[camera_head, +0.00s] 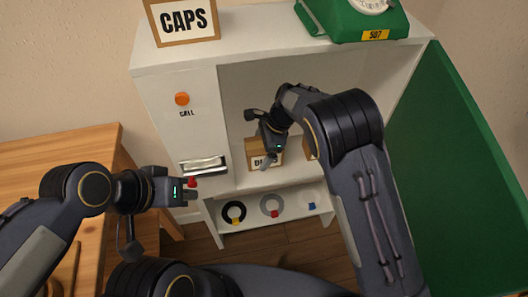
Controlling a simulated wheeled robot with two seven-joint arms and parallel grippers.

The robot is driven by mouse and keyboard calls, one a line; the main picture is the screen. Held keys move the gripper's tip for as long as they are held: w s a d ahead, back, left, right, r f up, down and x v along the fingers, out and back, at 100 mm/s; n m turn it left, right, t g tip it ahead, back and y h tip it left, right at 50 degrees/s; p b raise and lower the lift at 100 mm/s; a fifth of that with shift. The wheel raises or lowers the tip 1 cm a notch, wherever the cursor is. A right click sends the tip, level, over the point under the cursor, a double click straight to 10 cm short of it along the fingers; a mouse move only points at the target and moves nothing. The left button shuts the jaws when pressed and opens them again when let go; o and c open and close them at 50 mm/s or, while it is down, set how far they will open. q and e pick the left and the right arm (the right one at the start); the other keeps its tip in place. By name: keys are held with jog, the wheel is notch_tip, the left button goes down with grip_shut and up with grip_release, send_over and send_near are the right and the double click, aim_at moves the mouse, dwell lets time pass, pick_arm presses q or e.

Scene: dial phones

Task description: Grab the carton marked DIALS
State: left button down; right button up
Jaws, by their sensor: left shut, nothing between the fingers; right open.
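The carton (252,149) with a white label on a brown face stands inside the white cabinet's open compartment. Only "DI" of its label can be read, as my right gripper covers the rest. My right gripper (267,160) is open in front of the carton, pointing down at its label. I cannot tell whether it touches the carton. My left gripper (194,193) is shut and empty, in front of the cabinet's lower left, beside a small red part.
A CAPS box (184,20) and a green dial phone (340,17) stand on the cabinet top (250,38). An orange CALL button (182,99) and silver handle (204,165) are on the left panel. Rings (234,210) lie on the lower shelf. A green panel (455,170) bounds the right.

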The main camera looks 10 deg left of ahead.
jog(key=shift+f, duration=0.25)
dwell(0.4)
jog(key=c, duration=1.3)
jog(key=shift+o, duration=0.2)
jog(key=shift+r, duration=0.1)
